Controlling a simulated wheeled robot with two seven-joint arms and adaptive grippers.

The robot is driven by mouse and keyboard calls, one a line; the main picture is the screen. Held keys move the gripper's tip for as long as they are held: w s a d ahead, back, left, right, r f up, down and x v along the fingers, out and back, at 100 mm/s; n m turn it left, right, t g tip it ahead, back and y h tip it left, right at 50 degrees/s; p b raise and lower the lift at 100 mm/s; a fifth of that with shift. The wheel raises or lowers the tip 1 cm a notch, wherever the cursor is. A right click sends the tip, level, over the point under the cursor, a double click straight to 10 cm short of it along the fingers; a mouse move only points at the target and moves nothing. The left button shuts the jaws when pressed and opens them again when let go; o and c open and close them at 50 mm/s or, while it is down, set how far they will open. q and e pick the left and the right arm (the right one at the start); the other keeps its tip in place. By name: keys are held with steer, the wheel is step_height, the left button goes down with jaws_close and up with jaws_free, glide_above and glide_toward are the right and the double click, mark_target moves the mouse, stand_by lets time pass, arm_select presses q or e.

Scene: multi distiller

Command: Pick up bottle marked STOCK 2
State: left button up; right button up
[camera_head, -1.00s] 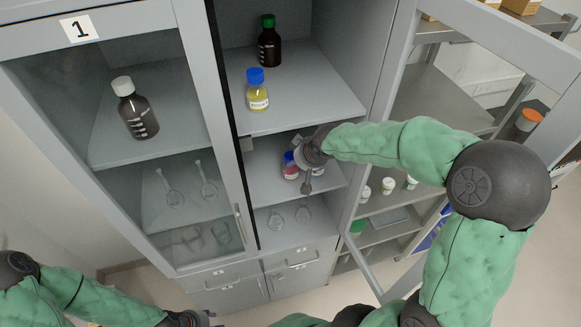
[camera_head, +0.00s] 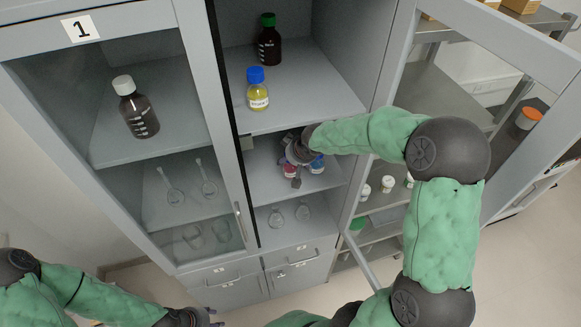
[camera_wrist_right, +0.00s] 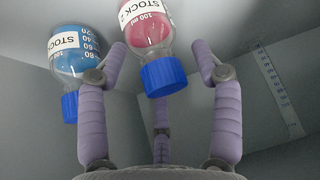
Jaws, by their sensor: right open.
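A bottle of pink liquid with a blue cap (camera_wrist_right: 158,28) has a label that appears to read STOCK 2 in the right wrist view. In the head view this pink bottle (camera_head: 290,170) stands on the middle shelf, partly hidden by my gripper. A bottle of blue liquid (camera_wrist_right: 70,50), its STOCK label cut short, is beside it; it also shows in the head view (camera_head: 317,167). My right gripper (camera_wrist_right: 158,60) is open, with its fingers spread and the pink bottle's capped end between and beyond the tips. My left gripper (camera_head: 195,318) is at the bottom edge, its jaws unclear.
A yellow bottle (camera_head: 258,95) and a dark green-capped bottle (camera_head: 269,42) stand on the shelf above. Flasks (camera_head: 290,214) stand on the shelf below. The open glass door (camera_head: 490,120) is right of my arm; a closed door (camera_head: 238,215) is left.

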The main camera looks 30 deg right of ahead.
jaws_close()
steer(key=shift+f, duration=0.1)
stand_by(0.3)
